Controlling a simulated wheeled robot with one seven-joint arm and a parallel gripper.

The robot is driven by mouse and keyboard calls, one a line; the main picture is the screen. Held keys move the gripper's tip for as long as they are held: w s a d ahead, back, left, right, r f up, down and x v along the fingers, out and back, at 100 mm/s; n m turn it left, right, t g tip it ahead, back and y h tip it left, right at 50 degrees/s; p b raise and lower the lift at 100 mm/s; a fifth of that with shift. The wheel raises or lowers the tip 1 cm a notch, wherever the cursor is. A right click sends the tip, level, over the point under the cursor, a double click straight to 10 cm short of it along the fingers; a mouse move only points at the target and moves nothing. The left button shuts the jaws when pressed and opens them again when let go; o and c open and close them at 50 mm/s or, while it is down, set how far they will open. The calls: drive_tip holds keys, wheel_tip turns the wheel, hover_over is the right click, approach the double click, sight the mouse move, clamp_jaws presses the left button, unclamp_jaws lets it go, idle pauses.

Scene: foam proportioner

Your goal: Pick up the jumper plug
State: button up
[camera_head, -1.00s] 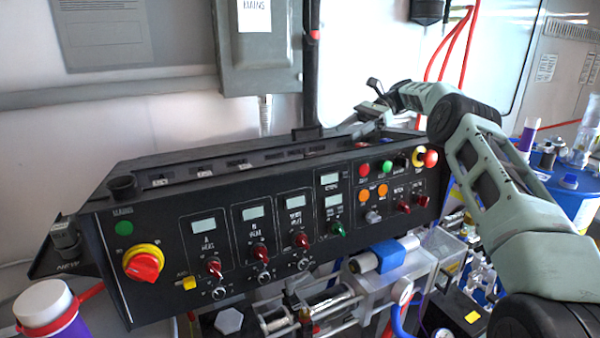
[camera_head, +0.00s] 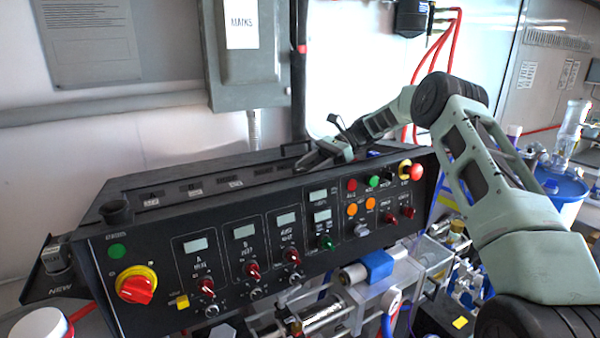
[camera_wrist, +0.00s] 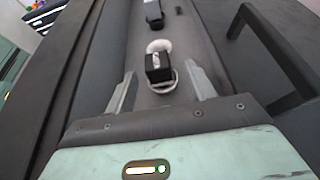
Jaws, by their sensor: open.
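A small black block with a light top face (camera_wrist: 158,68) and a white loop around it sits in the grey channel of the console top in the wrist view; it looks like a jumper plug. My gripper (camera_wrist: 161,90) is open, with one finger on each side of this block and visible gaps between. In the head view my gripper (camera_head: 322,158) is low over the back of the console top, where the block cannot be made out. Another dark plug-like block (camera_head: 55,255) stands on a ledge marked NEW at the console's left end.
The black console (camera_head: 250,255) carries knobs, displays and a red-yellow switch (camera_head: 136,284). In the wrist view, a black bar handle (camera_wrist: 275,55) rises right of the channel. Another dark block (camera_wrist: 153,14) lies farther along. A grey wall box (camera_head: 243,55) is behind.

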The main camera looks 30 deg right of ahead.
sight(303, 168)
drive_tip(key=p+x, duration=0.2)
drive_tip(key=x, duration=0.1)
drive_tip(key=p+x, duration=0.2)
drive_tip(key=shift+s+a+r, duration=0.1)
drive_tip(key=shift+a+r, duration=0.05)
drive_tip(key=shift+r, duration=0.3)
drive_tip(key=shift+a+f, duration=0.3)
drive_tip(key=c, duration=1.1)
